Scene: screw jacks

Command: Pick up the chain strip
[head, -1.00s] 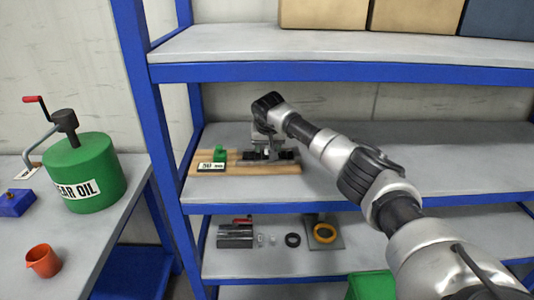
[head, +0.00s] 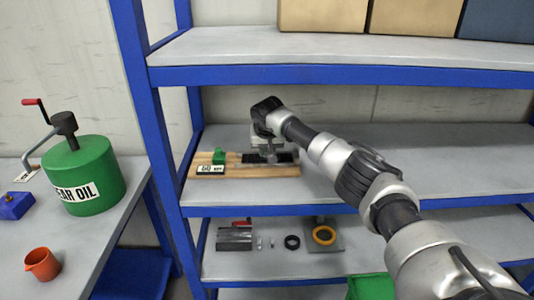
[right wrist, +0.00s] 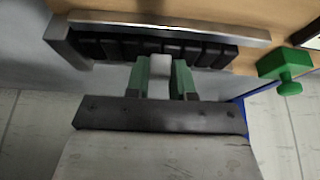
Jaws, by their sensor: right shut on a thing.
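The chain strip (head: 281,157) is a black, segmented bar on a wooden board (head: 240,170) on the middle shelf. In the right wrist view the chain strip (right wrist: 206,53) shows several black links in a row, lying along a metal rail (right wrist: 170,28). My right gripper (head: 267,153) reaches down to the strip from above. In the right wrist view its green fingers (right wrist: 162,75) are shut on a pale tab (right wrist: 160,65) at the strip's near side, apparently part of it. Lift off the board cannot be seen. My left gripper is not in view.
A green knob (right wrist: 289,85) and a small label (head: 210,169) sit at the board's left end. The upper shelf (head: 340,73) lies above my arm. The middle shelf is clear right of the board. A green gear oil can (head: 95,160) stands on the left table.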

